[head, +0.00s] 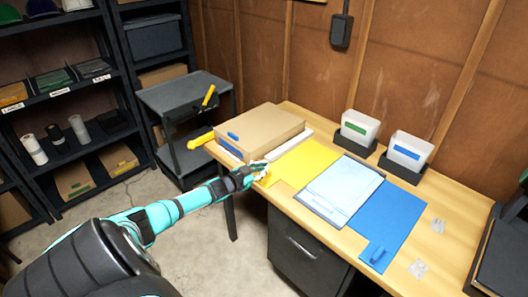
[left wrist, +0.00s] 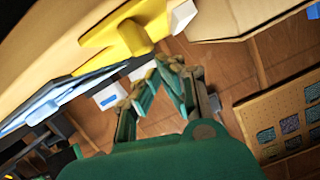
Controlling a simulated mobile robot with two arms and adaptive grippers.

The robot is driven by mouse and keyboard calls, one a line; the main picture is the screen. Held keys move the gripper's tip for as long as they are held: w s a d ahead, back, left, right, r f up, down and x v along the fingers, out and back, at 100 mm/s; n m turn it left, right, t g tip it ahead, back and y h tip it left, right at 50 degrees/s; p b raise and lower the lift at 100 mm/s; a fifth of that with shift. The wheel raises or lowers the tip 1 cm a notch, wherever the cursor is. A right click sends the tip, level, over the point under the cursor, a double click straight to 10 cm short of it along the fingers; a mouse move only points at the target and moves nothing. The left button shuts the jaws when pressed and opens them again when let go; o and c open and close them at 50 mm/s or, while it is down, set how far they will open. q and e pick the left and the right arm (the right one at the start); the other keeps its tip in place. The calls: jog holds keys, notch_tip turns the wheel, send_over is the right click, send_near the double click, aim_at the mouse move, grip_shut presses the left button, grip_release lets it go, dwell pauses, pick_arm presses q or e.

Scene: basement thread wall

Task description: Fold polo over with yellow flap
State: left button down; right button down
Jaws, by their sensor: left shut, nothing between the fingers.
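The yellow flap (head: 303,162) lies flat on the wooden desk, left of the pale blue polo (head: 341,188). The polo lies flat on the middle of the folding board, and a blue flap (head: 386,225) with a raised blue tab lies on its right. My left gripper (head: 260,172) is at the yellow flap's near left edge, shut and empty. In the left wrist view, the closed fingers (left wrist: 172,72) are just beside the yellow flap's tab (left wrist: 135,38); I cannot tell whether they touch. My right gripper is not in view.
A cardboard box (head: 262,131) sits at the desk's left end. Two white bins, one with a green label (head: 358,128) and one with a blue label (head: 408,150), stand along the back. Clear packets (head: 418,269) lie at right. A grey cart (head: 190,110) stands left of the desk.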

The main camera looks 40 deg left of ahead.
pick_arm(q)
jog(key=shift+a+f, duration=0.1)
jog(key=shift+f, duration=0.05)
dwell(0.5)
notch_tip(320, 180, up, 5)
jog(key=p, duration=0.4)
jog(key=shift+p, duration=0.3)
jog(key=v, duration=0.9)
jog(key=shift+s+a+f+b, duration=0.2)
jog(key=shift+s+f+b, duration=0.1)
jog(key=shift+s+b, duration=0.2)
